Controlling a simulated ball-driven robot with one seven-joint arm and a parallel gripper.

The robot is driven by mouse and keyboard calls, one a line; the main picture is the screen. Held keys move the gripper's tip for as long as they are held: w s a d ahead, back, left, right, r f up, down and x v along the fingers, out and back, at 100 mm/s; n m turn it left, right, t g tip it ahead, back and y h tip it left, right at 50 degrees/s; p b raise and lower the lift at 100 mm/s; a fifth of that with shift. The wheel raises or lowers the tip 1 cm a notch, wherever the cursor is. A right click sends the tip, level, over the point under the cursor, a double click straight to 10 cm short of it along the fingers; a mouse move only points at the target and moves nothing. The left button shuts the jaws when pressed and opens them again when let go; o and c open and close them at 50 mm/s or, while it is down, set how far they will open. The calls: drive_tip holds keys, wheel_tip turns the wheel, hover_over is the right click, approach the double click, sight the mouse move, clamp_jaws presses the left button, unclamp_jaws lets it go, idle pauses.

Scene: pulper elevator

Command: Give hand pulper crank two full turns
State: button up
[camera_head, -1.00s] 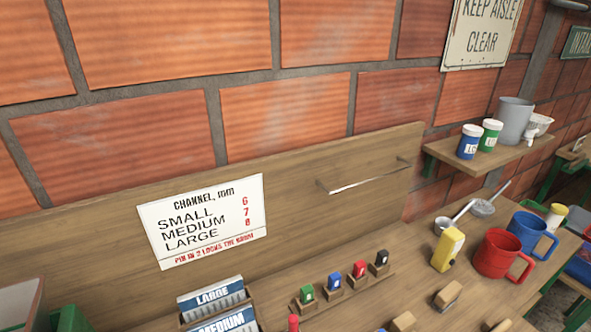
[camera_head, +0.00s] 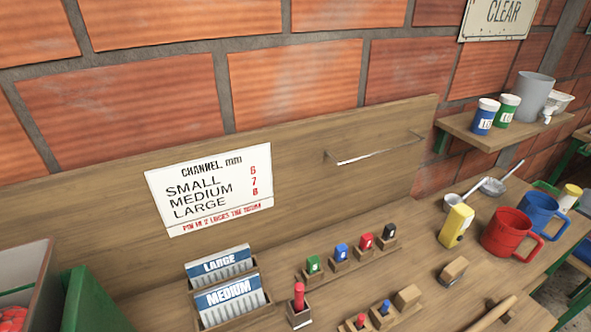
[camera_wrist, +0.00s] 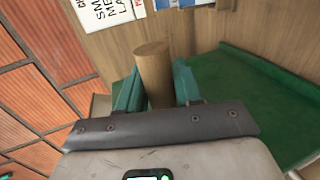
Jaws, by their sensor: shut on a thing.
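The wooden crank handle (camera_wrist: 153,72), a plain round grip, stands between the two teal fingers of my gripper (camera_wrist: 157,88) in the wrist view. My gripper is shut on this handle. The rest of the crank is hidden behind the gripper body. A green surface (camera_wrist: 265,100), apparently part of the pulper, lies to the right in the wrist view. In the head view, a green panel (camera_head: 92,302) shows at the lower left, beside a pale-walled hopper (camera_head: 32,268) with red cherries (camera_head: 14,318). My gripper and the handle are outside the head view.
A bench holds card holders marked LARGE (camera_head: 222,263) and MEDIUM (camera_head: 230,299), a red peg (camera_head: 299,296), several coloured blocks, a yellow block (camera_head: 456,226), a red mug (camera_head: 506,234) and a blue mug (camera_head: 541,216). A channel sign (camera_head: 210,190) hangs on the backboard.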

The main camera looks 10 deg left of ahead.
drive_tip(key=shift+s+a, duration=0.3)
drive_tip(key=shift+s+d+f+b, duration=0.1)
drive_tip(key=shift+s+f+b, duration=0.15)
drive_tip(key=shift+f+b, duration=0.25)
drive_tip(key=shift+s+d+f+b, duration=0.1)
drive_tip(key=shift+s+f+b, duration=0.15)
drive_tip(key=shift+f, duration=0.4)
drive_tip(key=shift+s+d+f+b, duration=0.1)
drive_tip(key=shift+s+f+b, duration=0.1)
drive_tip(key=shift+f+b, duration=0.3)
drive_tip(key=shift+w+d+f+b, duration=0.1)
drive_tip(key=shift+d+f+b, duration=0.1)
drive_tip(key=shift+f+b, duration=0.7)
drive_tip(key=o, duration=1.2)
drive_tip(key=shift+w+d+f, duration=0.1)
drive_tip(key=shift+f, duration=0.1)
